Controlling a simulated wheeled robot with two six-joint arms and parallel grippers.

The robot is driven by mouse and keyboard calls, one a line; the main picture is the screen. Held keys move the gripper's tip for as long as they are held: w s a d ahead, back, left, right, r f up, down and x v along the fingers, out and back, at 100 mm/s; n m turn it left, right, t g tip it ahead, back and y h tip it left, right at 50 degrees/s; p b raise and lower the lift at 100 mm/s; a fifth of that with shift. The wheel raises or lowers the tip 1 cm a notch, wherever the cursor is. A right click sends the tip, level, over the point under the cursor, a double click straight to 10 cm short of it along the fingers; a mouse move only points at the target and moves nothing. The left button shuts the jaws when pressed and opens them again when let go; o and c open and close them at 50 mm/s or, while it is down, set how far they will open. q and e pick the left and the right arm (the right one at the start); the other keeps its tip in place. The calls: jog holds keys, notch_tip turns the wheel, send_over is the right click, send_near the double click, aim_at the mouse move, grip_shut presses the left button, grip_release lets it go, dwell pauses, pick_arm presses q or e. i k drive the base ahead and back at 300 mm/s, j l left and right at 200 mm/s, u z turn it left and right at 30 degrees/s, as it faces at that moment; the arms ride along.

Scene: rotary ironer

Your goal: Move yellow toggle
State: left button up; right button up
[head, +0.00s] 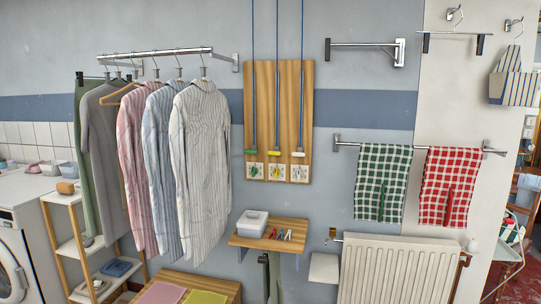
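The yellow toggle (274,153) hangs at the lower end of the middle cord, in front of a wooden board (263,100) on the wall. A green toggle (251,152) hangs to its left and a pale toggle (298,154) to its right, at about the same height. A small picture card sits on the board below each toggle; the middle card (275,172) is under the yellow one. The three cords run up past the top of the picture. Neither of my grippers shows in the head view.
A small wooden shelf (290,246) with a white box (252,224) and several pegs is below the board. Shirts (202,170) hang from a rail at left. Checked towels (383,183) and a radiator (395,272) are at right. The space before the board looks clear.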

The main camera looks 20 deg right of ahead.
aim_at(276, 152)
jog(key=i+l, duration=0.15)
jog(key=i, duration=0.85)
